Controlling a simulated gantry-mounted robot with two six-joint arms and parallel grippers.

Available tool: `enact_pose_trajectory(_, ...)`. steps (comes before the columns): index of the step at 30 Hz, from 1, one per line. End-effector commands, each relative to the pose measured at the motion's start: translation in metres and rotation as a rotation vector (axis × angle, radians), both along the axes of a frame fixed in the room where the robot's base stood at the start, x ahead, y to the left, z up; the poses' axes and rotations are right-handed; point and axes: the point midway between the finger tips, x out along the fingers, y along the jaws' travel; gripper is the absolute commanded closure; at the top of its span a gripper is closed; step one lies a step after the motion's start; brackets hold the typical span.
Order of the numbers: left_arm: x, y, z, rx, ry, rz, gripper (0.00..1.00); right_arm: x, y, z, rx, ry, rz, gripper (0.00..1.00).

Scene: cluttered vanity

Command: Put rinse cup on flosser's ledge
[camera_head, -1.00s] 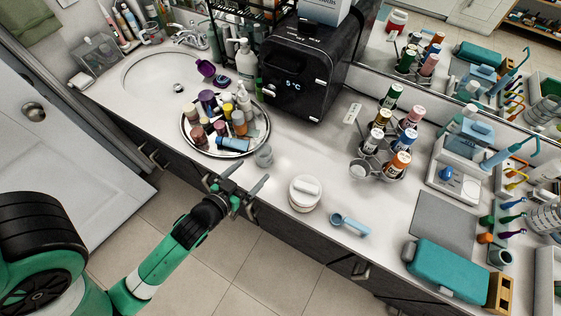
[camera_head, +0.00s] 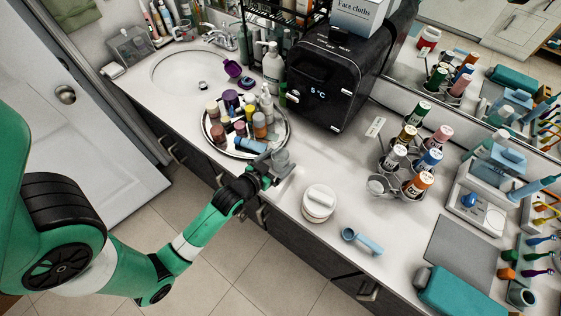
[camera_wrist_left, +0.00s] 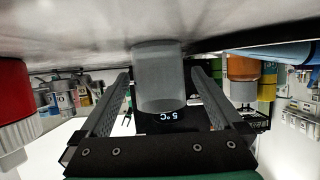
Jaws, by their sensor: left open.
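The rinse cup, a small grey translucent cup (camera_head: 281,157), stands on the counter beside the right edge of the round tray. My left gripper (camera_head: 276,166) is open at the cup. In the left wrist view the cup (camera_wrist_left: 158,78) sits between the two spread fingers, with gaps visible on both sides. The flosser (camera_head: 478,211), a white unit with a blue knob and a light blue handle, stands far to the right by the mirror. My right gripper is not in view.
The round tray (camera_head: 210,143) holds several bottles close to the gripper. A white lidded jar (camera_head: 319,203) and a blue scoop (camera_head: 361,241) lie to the right. A bottle carousel (camera_head: 378,186) stands before the flosser. A grey mat (camera_head: 458,250) is bare.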

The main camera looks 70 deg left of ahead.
Motion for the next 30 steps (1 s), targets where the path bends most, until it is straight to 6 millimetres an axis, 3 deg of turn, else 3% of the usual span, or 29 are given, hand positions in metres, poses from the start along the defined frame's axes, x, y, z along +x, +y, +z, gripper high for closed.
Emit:
enact_pose_trajectory(3, 0.0114, 0.0067, -0.0062, 0.0, 0.0, -0.001, 0.0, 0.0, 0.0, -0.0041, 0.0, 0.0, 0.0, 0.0)
enact_pose_trajectory(10, 0.0128, 0.0074, -0.006, 0.0, 0.0, -0.001, 0.0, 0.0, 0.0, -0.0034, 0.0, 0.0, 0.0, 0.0)
enact_pose_trajectory(24, 0.0126, 0.0072, -0.006, 0.0, 0.0, -0.001, 0.83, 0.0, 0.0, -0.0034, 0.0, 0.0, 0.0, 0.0)
enact_pose_trajectory(25, 0.0127, 0.0072, -0.0058, 0.0, 0.0, -0.001, 0.83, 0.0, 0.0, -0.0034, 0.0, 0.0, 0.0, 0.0)
enact_pose_trajectory(26, 0.0126, 0.0072, -0.0058, 0.0, 0.0, -0.001, 0.91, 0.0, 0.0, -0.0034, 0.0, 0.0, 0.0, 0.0)
enact_pose_trajectory(30, 0.0127, 0.0072, -0.0056, 0.0, 0.0, -0.001, 0.92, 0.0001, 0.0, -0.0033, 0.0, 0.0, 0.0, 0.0)
